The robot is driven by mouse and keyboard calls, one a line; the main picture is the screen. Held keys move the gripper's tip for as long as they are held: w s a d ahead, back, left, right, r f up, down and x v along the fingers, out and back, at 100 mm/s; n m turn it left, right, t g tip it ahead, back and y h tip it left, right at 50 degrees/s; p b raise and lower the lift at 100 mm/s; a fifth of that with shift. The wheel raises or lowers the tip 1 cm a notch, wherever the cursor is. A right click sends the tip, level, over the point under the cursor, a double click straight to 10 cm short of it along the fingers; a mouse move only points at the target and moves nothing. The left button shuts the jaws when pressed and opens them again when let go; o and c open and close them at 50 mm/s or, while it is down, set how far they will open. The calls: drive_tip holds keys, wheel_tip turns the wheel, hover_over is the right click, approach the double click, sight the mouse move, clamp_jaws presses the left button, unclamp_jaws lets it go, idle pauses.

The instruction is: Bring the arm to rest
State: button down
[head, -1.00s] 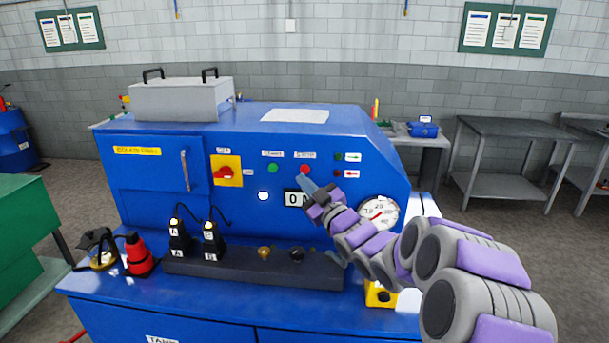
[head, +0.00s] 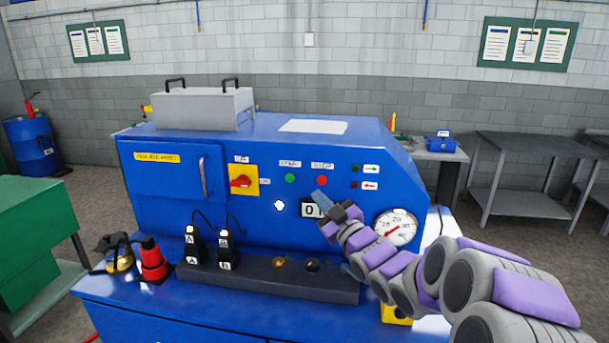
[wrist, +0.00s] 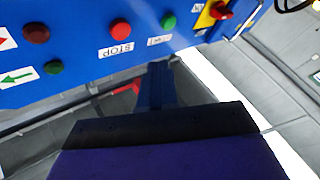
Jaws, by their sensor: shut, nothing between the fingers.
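My arm reaches in from the lower right of the head view. My gripper (head: 322,197) is shut and empty in front of the blue machine's panel (head: 270,222), just below the red stop button (head: 322,180). It covers part of the counter display (head: 307,209). Whether the fingertips touch the panel cannot be told.
A gauge (head: 396,228) sits right of my gripper. Two black blocks marked A (head: 193,246) and B (head: 227,250) stand on the dark rail (head: 270,279). A red bottle-like item (head: 153,261) stands at left. Grey tables (head: 530,150) stand at the back right.

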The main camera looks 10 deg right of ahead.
drive_tip(key=s+d+f+m+g+h, duration=0.2)
drive_tip(key=s+f+m+g+h, duration=0.35)
drive_tip(key=s, duration=0.45)
drive_tip(key=s+d+f+m+g+h, duration=0.2)
drive_tip(key=s+f+g+h, duration=0.3)
drive_tip(key=s+f, duration=0.4)
drive_tip(key=s+a+f+m+g+y, duration=0.1)
drive_tip(key=s+g, duration=0.4)
drive_tip(key=s, duration=1)
drive_tip(key=s+a+f+m+g+y, duration=0.1)
drive_tip(key=s+a+g, duration=0.2)
drive_tip(key=s, duration=1.3)
drive_tip(key=shift+s+a+f+m+g, duration=0.25)
drive_tip(key=shift+f+m+g, duration=0.15)
drive_tip(key=shift+g, duration=0.85)
